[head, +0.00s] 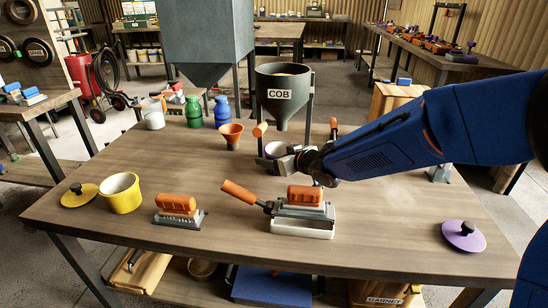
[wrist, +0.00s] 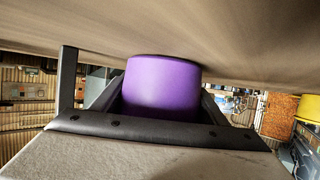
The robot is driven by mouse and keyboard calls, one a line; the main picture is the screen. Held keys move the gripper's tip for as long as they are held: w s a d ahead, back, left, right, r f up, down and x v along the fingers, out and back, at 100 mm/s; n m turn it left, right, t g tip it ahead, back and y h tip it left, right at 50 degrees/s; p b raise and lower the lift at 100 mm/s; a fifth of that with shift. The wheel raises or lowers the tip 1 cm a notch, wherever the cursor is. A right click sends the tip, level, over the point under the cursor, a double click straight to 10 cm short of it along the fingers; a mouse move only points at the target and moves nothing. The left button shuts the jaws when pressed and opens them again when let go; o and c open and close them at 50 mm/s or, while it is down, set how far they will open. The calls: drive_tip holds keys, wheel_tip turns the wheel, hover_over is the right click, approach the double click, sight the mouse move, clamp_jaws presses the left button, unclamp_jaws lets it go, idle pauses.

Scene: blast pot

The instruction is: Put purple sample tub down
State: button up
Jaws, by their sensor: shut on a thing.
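The purple sample tub (wrist: 164,86) fills the middle of the wrist view, which sees the scene upside down. My gripper (wrist: 158,108) is shut on it, with a dark finger on either side. In the head view the tub (head: 273,148) is mostly hidden behind my gripper (head: 280,161), in front of the grey hopper marked COB (head: 281,95). The tub's base is at or very close to the wooden tabletop (head: 170,155); I cannot tell whether it touches. A purple lid (head: 463,236) with a black knob lies at the table's right.
A yellow tub (head: 120,194) and yellow lid (head: 80,196) are at the left. Two orange-handled tools (head: 178,210) (head: 304,203) stand near the front. An orange funnel (head: 231,135), blue bottle (head: 222,111), green bottle (head: 193,111) and white bucket (head: 153,116) stand behind. The table's left middle is clear.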

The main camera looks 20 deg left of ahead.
drive_tip(key=o, duration=1.2)
drive_tip(key=shift+f, duration=0.1)
drive_tip(key=shift+c, duration=0.2)
drive_tip(key=shift+s+d+r, duration=0.1)
drive_tip(key=shift+d+r, duration=0.1)
drive_tip(key=shift+r, duration=0.05)
drive_tip(key=v, duration=1.1)
drive_tip(key=shift+s+d+r, duration=0.1)
drive_tip(key=shift+d+r, duration=0.05)
